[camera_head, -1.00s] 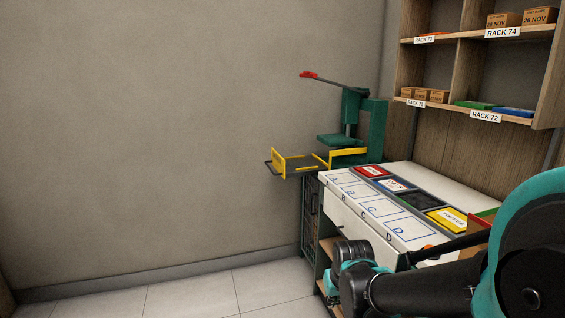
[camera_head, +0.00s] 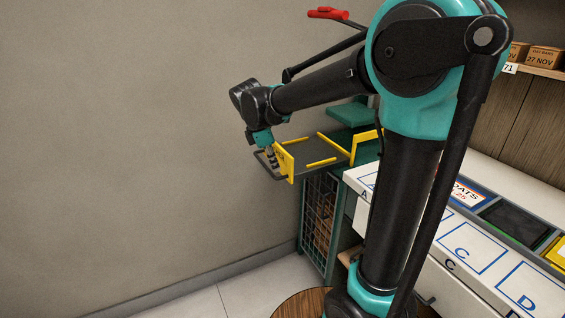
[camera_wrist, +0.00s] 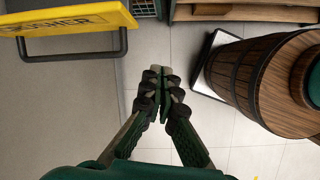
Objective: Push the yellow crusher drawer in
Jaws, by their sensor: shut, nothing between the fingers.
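The yellow crusher drawer (camera_head: 286,163) sticks out to the left from the green crusher (camera_head: 352,113), with its dark tray (camera_head: 312,151) showing behind the front panel. A thin dark handle loop (camera_head: 263,167) is on its outer face. In the wrist view, the yellow front panel (camera_wrist: 65,18) with its "CRUSHER" lettering and the dark handle (camera_wrist: 75,56) are at upper left. My gripper (camera_head: 273,163) is shut and empty, pointing down at the drawer's outer side by the handle. In the wrist view, my gripper (camera_wrist: 162,74) appears to the right of the handle and apart from it.
The crusher's red-tipped lever (camera_head: 328,13) rises above it, partly behind my arm. A wire-mesh cabinet (camera_head: 320,220) stands below the drawer. The white worktop (camera_head: 450,230) with marked squares lies to the right.

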